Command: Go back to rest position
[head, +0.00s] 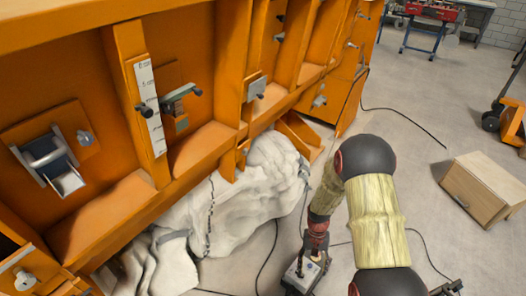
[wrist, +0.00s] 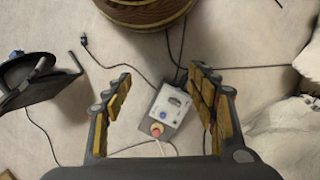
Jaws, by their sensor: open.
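My gripper (wrist: 160,74) is open in the wrist view, its two padded fingers spread apart with nothing held between them. A small grey control box (wrist: 170,105) with a red button shows between the fingers, on the floor beyond them; I see no contact. The gripper's fingers are not clear in the head view.
White lumpy sacks (head: 240,200) lie under the sandbed's edge, left of my arm. Dark cables run across the floor. A wooden cabinet (head: 484,188) stands at the right, with an orange pallet truck (head: 512,115) behind it. Open floor lies between the sandbed and cabinet.

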